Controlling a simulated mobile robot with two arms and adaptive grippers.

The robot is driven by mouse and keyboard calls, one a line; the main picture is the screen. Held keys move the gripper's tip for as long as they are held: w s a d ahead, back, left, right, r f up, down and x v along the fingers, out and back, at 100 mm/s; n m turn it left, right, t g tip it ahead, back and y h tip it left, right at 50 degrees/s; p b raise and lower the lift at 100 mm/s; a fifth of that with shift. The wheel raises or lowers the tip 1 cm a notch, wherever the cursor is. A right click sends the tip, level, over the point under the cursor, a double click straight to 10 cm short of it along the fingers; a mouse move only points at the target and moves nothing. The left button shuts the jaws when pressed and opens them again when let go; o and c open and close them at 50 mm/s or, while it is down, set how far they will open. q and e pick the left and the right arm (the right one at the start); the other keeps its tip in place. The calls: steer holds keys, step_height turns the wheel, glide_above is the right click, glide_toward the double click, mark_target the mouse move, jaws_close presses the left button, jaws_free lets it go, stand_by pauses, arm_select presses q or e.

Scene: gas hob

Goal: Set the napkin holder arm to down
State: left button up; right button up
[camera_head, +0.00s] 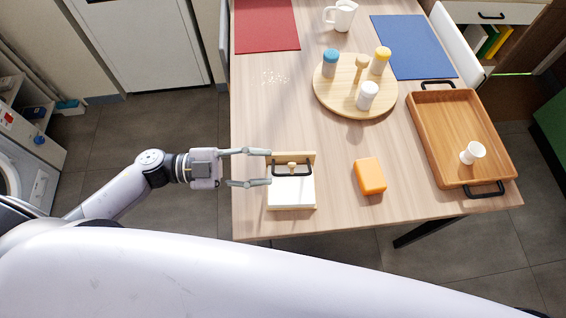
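The napkin holder (306,158) stands near the left front part of the wooden table, with a wooden back and base and a stack of white napkins (291,192). Its dark arm (281,174) with a small wooden knob (292,165) lies over the far part of the napkins; I cannot tell whether it presses on them. My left gripper (270,167) is open and empty, its two fingertips spread at the left side of the holder. I cannot tell whether a fingertip touches it. My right gripper is not in view.
An orange sponge-like block (370,176) lies right of the holder. A round wooden board (328,98) carries several shakers behind it. A wooden tray (428,140) with a white cup (472,152) is at right. Red (266,25) and blue (413,47) mats and a white jug (341,16) are farther back.

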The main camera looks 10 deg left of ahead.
arm_select(q)
steer(key=v, duration=0.5)
stand_by(0.5)
